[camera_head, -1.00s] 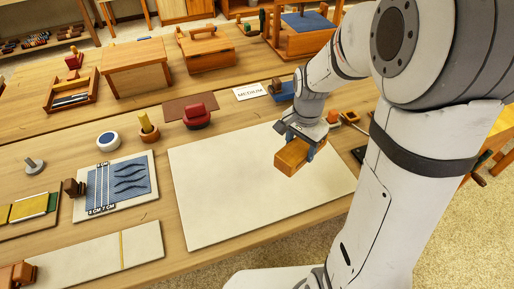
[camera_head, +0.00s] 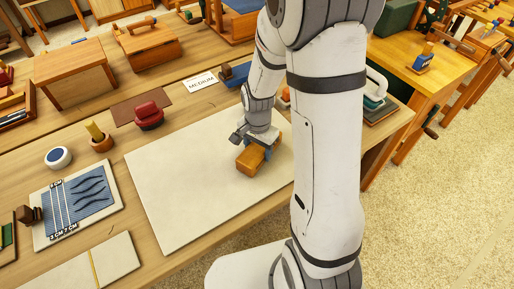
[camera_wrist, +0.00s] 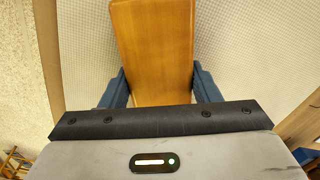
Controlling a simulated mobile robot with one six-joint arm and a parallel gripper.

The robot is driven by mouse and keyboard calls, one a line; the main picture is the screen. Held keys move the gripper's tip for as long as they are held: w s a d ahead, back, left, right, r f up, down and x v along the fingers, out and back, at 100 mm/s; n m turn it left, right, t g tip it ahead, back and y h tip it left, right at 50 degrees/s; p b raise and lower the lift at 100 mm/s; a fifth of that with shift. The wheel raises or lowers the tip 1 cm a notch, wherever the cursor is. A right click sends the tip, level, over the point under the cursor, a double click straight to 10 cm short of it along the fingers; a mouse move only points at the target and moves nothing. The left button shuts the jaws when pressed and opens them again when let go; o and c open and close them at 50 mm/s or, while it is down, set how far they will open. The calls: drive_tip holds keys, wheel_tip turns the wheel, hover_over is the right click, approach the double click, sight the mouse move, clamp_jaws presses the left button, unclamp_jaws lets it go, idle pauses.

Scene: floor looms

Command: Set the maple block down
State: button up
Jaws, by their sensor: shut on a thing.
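The maple block (camera_head: 252,159) is an orange-brown wooden block over the right part of the large cream board in the head view. My gripper (camera_head: 263,150) is shut on it. In the wrist view the maple block (camera_wrist: 153,50) sits between the two blue fingers of my gripper (camera_wrist: 157,88), one on each side. The cream board (camera_head: 190,205) lies flat on the wooden bench. The block is low over the board; I cannot tell whether its underside touches it.
A red-handled tool (camera_head: 149,115) on a brown mat, a small pot with a yellow stick (camera_head: 99,138) and a "MEDIUM" card (camera_head: 202,83) lie behind the board. A blue textile sample board (camera_head: 75,205) lies to the left. The board's left and middle are clear.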

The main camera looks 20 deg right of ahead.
sight(258, 148)
drive_tip(key=o, duration=0.8)
drive_tip(key=shift+f, duration=0.2)
drive_tip(key=o, duration=0.4)
drive_tip(key=shift+r, duration=0.1)
drive_tip(key=shift+o, duration=0.2)
wheel_tip(258, 148, up, 12)
drive_tip(key=s+r+n+t, duration=0.1)
drive_tip(key=s+r+n, duration=0.3)
drive_tip(key=s, duration=0.3)
drive_tip(key=s+r+n+t, duration=0.1)
drive_tip(key=s+r+n, duration=0.3)
drive_tip(key=s+n, duration=0.2)
drive_tip(key=shift+s+d+t+p, duration=0.3)
drive_tip(key=shift+s, duration=0.1)
